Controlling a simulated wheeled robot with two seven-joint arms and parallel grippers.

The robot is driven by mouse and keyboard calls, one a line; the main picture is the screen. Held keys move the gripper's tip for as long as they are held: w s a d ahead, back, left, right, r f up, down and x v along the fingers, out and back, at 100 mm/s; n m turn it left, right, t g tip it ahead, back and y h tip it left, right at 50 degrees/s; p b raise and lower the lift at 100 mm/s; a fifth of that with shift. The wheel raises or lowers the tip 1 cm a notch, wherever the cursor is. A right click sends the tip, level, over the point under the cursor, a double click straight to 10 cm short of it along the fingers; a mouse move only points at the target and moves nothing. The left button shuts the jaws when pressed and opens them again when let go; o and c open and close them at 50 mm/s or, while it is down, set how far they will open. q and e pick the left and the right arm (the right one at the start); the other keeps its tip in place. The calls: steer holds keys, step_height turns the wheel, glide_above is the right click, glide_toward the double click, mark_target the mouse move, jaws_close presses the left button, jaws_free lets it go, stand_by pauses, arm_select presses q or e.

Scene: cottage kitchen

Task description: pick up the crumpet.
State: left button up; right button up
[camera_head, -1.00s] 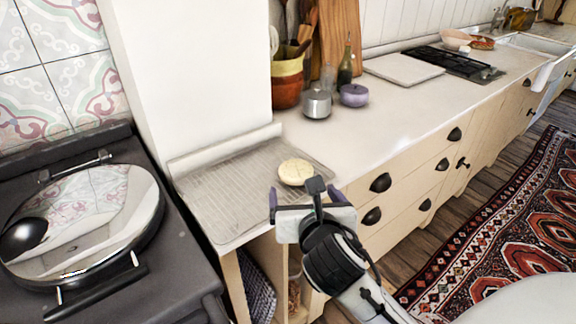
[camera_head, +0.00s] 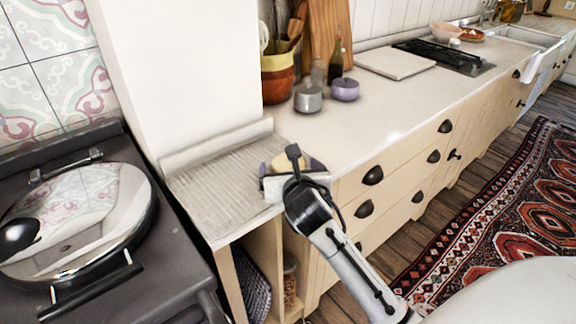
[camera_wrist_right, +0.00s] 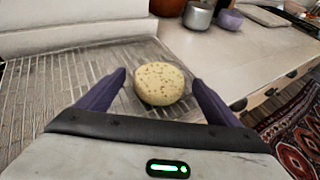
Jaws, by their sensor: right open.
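The crumpet (camera_wrist_right: 160,84) is a round, pale yellow disc with small brown holes on top, lying on the ribbed draining surface. In the head view my right gripper hides most of the crumpet (camera_head: 279,163). My right gripper (camera_head: 290,168) is open at the crumpet. In the right wrist view the purple fingers of my right gripper (camera_wrist_right: 160,79) stand apart, one on each side of the crumpet, with a gap showing on both sides. I cannot tell how high the fingertips are above the surface. My left gripper is in neither view.
The ribbed draining surface (camera_head: 215,190) has a raised back edge and is otherwise bare. A grey metal pot (camera_head: 308,99) and a purple pot (camera_head: 345,89) stand behind on the counter (camera_head: 385,115). A black stove (camera_head: 185,260) with a shiny round lid (camera_head: 75,228) is at the left.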

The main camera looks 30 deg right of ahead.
steer(key=c, duration=0.9)
